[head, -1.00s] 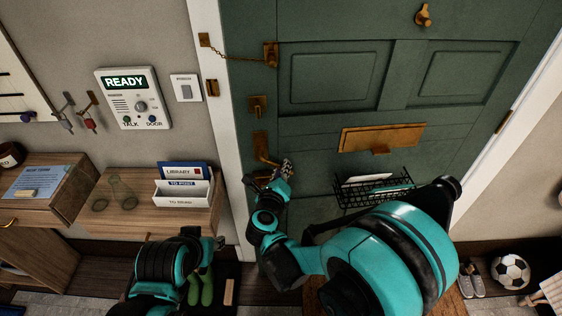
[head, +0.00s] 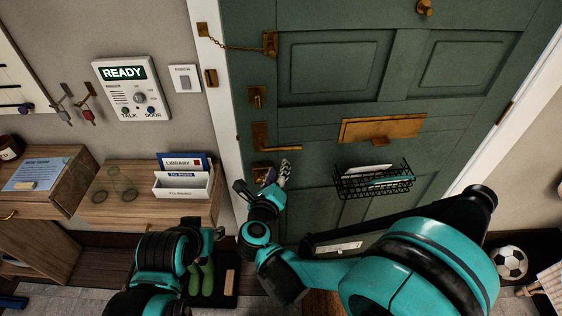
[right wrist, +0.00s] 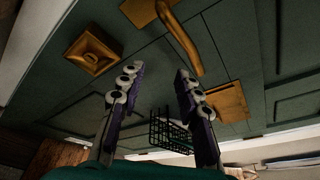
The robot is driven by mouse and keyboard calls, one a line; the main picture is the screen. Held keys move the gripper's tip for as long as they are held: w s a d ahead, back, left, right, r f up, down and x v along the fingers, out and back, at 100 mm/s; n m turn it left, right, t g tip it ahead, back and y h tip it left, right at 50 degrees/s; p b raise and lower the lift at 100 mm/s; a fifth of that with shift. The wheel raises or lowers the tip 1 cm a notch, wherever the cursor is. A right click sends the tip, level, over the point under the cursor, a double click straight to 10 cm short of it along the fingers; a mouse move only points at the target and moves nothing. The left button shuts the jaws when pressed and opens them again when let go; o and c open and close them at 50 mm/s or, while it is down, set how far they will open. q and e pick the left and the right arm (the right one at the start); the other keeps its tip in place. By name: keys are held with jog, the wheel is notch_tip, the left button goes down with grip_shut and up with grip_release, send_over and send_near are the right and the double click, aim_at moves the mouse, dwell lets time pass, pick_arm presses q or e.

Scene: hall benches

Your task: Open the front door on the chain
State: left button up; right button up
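The green front door (head: 335,125) stands in its white frame; I cannot tell whether it is ajar. The brass chain (head: 235,47) runs from the frame plate to its holder on the door and sags slightly. The brass lever handle (head: 275,142) is level; it also shows in the right wrist view (right wrist: 180,38). Below it is a square brass lock (head: 262,168), also in the right wrist view (right wrist: 92,53). My right gripper (head: 265,180) is just below the lever, near the lock, with its fingers (right wrist: 160,72) apart and empty. My left gripper (head: 218,233) is low at left, its fingers unclear.
A wire basket (head: 372,183) with letters hangs on the door under the brass letter flap (head: 382,129). At left are an intercom (head: 133,88) reading READY and a wooden shelf (head: 120,210) with a letter rack (head: 183,185). Green boots (head: 202,278) and a football (head: 509,262) are on the floor.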

jog(key=v, duration=0.5)
jog(key=shift+s+r, duration=0.1)
jog(key=shift+s, duration=0.1)
notch_tip(320, 180, up, 14)
jog(key=w+n+t+y, duration=0.2)
jog(key=n+y, duration=0.7)
jog(key=n, duration=1)
jog(key=s+d+f+n+g+h, duration=0.3)
jog(key=s+d+f+n+g, duration=0.2)
jog(key=d, duration=0.5)
jog(key=s+d+f+n+g+h, duration=0.3)
jog(key=s+d+f+n+g, duration=0.2)
jog(key=s+d+f, duration=0.4)
notch_tip(320, 180, down, 3)
jog(key=shift+s+d+r, duration=0.1)
jog(key=shift+s+d, duration=0.15)
jog(key=shift+d, duration=0.15)
